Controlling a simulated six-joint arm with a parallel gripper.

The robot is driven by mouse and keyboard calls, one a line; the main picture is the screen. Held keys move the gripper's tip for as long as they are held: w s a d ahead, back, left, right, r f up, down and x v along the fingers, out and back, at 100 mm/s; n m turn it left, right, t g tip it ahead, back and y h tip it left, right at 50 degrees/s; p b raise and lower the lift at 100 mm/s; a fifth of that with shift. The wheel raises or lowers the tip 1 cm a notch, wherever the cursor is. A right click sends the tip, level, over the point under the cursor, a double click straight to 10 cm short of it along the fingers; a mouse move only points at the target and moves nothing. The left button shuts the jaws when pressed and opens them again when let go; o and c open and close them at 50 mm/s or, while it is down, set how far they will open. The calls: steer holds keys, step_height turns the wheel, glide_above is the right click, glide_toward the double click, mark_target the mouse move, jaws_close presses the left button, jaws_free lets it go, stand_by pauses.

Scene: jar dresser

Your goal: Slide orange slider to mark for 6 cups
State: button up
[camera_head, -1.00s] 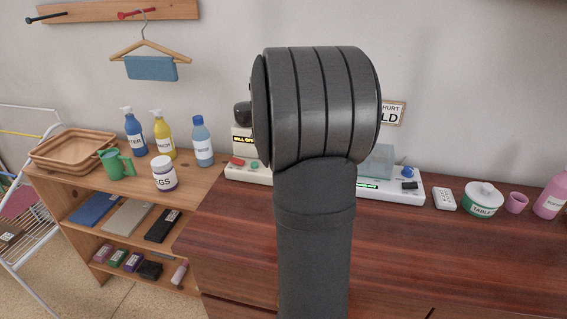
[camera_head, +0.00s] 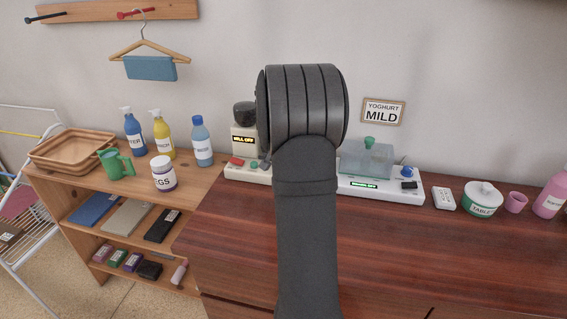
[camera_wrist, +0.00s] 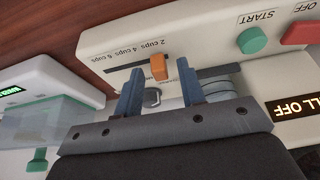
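The orange slider (camera_wrist: 158,67) sits in a dark slot on a pale machine (camera_wrist: 215,25) in the wrist view. Upside-down labels for 2, 4 and 6 cups (camera_wrist: 122,50) run along the slot, with 2 at the right and 6 at the left. The slider is beside the 2 cups label. My gripper (camera_wrist: 161,78) is open, with one blue-grey finger on each side of the slider; I cannot tell if either touches it. In the head view the machine (camera_head: 240,172) is partly behind my arm, which hides the slider and my gripper.
The machine has a green START button (camera_wrist: 252,40), a red OFF button (camera_wrist: 302,33) and a display (camera_wrist: 292,108). A white device with a clear box (camera_head: 366,160) stands to its right. A wooden shelf with bottles (camera_head: 202,140) is on the left. The dresser front is clear.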

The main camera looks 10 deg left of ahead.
jaws_close()
steer(key=d, duration=0.6)
steer(key=shift+d, duration=0.25)
jaws_free()
steer(key=shift+r, duration=0.1)
steer(key=v, duration=1.7)
steer(key=shift+r, duration=0.2)
steer(key=shift+f, duration=0.1)
steer(key=x, duration=1.7)
steer(key=shift+f, duration=0.15)
